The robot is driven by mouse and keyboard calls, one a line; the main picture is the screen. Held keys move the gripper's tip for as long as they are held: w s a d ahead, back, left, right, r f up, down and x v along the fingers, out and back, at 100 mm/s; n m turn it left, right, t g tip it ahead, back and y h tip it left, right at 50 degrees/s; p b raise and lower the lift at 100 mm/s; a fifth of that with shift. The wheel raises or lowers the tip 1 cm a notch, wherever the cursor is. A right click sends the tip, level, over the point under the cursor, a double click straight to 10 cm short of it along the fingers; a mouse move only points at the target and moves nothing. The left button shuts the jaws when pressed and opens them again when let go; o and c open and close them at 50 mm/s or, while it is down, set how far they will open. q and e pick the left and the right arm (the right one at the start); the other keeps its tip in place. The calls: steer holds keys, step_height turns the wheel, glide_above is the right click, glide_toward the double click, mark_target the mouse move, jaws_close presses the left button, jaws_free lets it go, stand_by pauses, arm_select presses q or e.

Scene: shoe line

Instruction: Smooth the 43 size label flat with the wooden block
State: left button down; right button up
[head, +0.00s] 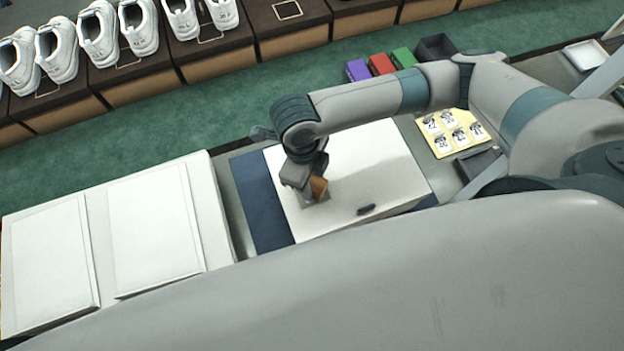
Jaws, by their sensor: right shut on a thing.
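My right gripper (305,188) reaches down over the white box (375,160) in the middle of the head view. It is shut on the wooden block (319,188), a small brown piece that shows beside the fingers. The block is low over the box's top, near its left part; I cannot tell whether it touches. The 43 size label cannot be made out; the gripper and block may hide it. A yellow sheet (438,150) with several small printed labels lies right of the box. My left gripper is not in view.
A small dark oblong (366,210) shows on the box near its front. White flat panels (155,235) lie at left. Purple (358,70), red (381,64) and green (403,57) boxes stand behind. White shoes (98,40) line the back. My arm covers the right side.

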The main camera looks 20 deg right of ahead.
steer(key=shift+r+p, duration=1.85)
steer(key=shift+r, duration=1.05)
steer(key=shift+r, duration=1.5)
